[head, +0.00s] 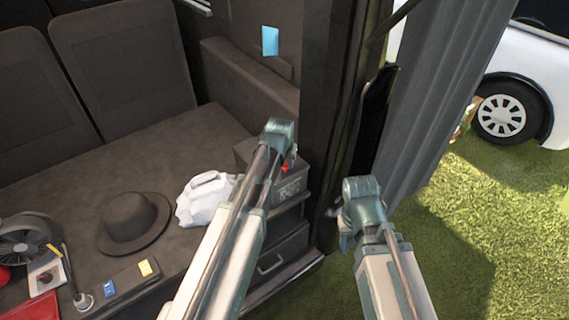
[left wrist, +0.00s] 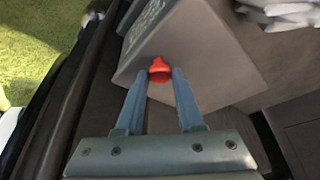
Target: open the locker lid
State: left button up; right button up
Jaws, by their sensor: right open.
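The locker is a grey box (head: 281,196) with lettering on its front, standing at the right end of the dark bench. Its grey surface (left wrist: 205,60) fills much of the left wrist view. A red knob (left wrist: 159,70) sits on it; a bit of it shows in the head view (head: 285,168). The lid looks shut. My left gripper (left wrist: 159,78) has its two fingertips on either side of the knob, very close to it; I cannot tell whether they press on it. My right gripper (head: 345,232) is open and empty, over the grass right of the vehicle's doorway.
A white bag (head: 205,192) lies left of the box, and a dark hat (head: 134,217) further left. A fan (head: 28,240) and small items crowd the bench's left front. A dark door post (head: 335,110) and grey curtain (head: 440,90) stand to the right. Grass (head: 500,240) is open.

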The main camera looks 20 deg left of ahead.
pick_arm(q)
grip_shut()
dwell(1.0)
